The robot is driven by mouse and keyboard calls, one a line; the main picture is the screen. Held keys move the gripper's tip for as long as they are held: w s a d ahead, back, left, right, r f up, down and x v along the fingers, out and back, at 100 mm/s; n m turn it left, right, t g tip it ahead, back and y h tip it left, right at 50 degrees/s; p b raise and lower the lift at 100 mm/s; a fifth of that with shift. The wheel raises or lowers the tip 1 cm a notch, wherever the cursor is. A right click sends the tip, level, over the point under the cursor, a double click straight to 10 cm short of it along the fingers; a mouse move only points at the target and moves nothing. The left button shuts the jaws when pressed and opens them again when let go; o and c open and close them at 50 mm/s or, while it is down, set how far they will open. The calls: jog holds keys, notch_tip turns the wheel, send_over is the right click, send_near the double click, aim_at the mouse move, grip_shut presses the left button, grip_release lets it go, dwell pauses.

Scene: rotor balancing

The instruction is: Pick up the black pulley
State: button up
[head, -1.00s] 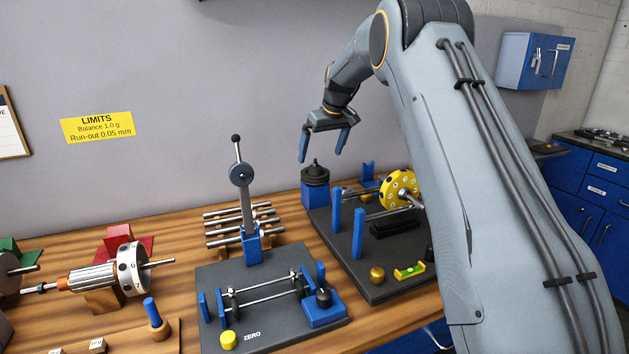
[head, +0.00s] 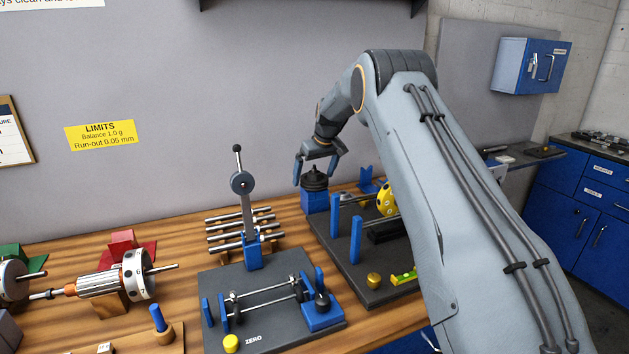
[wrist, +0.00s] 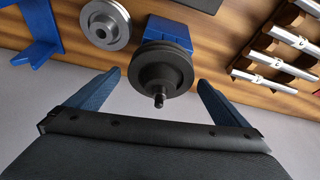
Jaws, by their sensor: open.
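The black pulley (head: 314,179) sits on top of a blue block (head: 314,201) at the back of the bench. In the wrist view the pulley (wrist: 162,72) shows as a dark grooved disc with a short stud pointing toward me. My gripper (head: 315,177) is open, with its two blue fingers at either side of the pulley in the head view. In the wrist view the fingertips of my gripper (wrist: 158,80) stand left and right of the pulley, with a visible gap on each side. Nothing is held.
A grey pulley (wrist: 106,23) lies close beside the blue block. The yellow wheel (head: 385,201) and blue posts (head: 356,240) stand on the dark plate in front. Several steel shafts (head: 240,229) rest on a rack to the left. The wall is close behind.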

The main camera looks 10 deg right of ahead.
jog(key=c, duration=2.2)
jog(key=shift+w+r, duration=0.1)
jog(key=shift+r, duration=0.15)
